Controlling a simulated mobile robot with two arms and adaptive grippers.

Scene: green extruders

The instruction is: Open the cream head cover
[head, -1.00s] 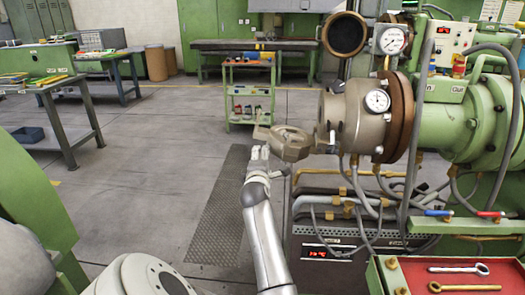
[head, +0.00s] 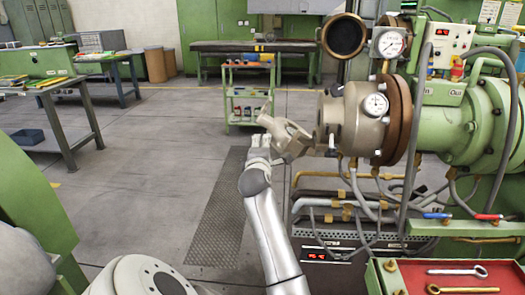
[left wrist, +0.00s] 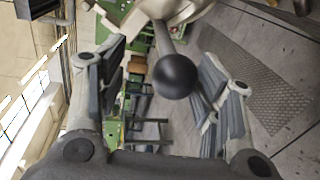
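In the left wrist view, a grey rod with a black ball knob (left wrist: 177,76) projects from the cream part (left wrist: 178,8) into the gap between the fingers of my left gripper (left wrist: 160,95). The fingers stand apart, with visible space on both sides of the knob. My right gripper is not in view.
Pressure gauges (head: 376,105) and a brown flange (head: 399,120) sit on the extruder. Hoses and pipes (head: 350,195) run below the head. A red tray (head: 410,275) with wrenches is at lower right. The floor left of my arm is clear; a green cart (head: 249,92) stands behind.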

